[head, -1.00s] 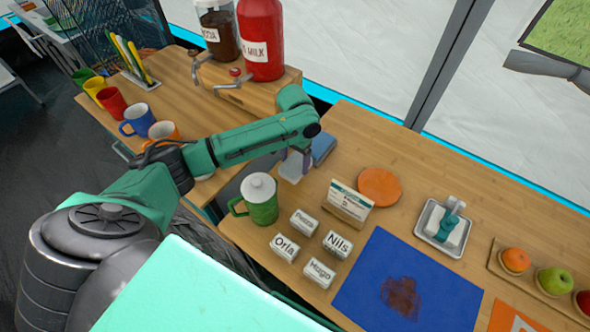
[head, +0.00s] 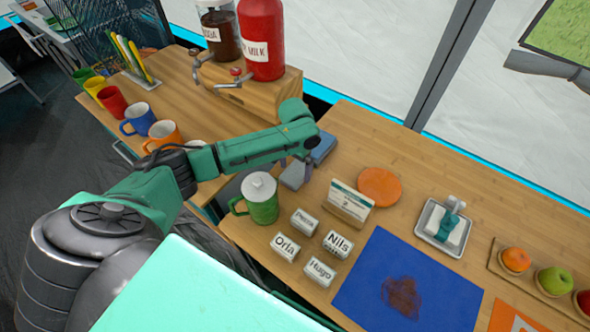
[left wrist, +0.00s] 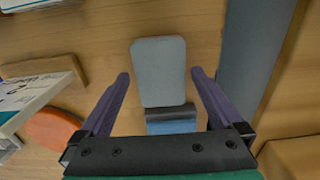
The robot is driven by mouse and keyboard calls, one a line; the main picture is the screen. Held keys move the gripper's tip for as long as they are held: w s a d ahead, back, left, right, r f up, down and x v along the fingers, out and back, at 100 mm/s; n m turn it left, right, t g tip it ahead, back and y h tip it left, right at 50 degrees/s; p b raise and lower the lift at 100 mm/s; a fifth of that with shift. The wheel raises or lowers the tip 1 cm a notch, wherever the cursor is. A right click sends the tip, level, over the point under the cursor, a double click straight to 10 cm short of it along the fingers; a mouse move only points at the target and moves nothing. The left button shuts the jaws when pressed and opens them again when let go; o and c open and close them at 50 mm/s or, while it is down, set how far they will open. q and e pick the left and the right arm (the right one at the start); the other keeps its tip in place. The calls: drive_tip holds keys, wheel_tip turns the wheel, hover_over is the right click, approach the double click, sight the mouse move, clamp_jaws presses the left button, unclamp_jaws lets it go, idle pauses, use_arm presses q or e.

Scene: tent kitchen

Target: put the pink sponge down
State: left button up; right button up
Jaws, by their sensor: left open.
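I see no clearly pink sponge in any view. A grey, rounded block (left wrist: 160,70) lies on the wooden counter in the left wrist view, between the spread fingers of my open left gripper (left wrist: 160,76), with a gap on both sides. The same block (head: 293,176) shows grey-blue under the gripper (head: 294,163) in the head view, partly hidden by it. A blue item (head: 323,148) sits right behind the block and shows as a blue strip (left wrist: 170,123) in the left wrist view. My right gripper is not in view.
A green lidded mug (head: 261,203) stands left of the name blocks (head: 337,243). A sign (head: 348,202) and an orange disc (head: 379,187) are right of the gripper. A metal tray (head: 424,222) and blue mat (head: 365,290) lie further right.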

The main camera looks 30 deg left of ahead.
sight(295, 173)
use_arm(q)
wheel_tip(295, 173, up, 11)
drive_tip(key=shift+r, duration=0.15)
idle(0.4)
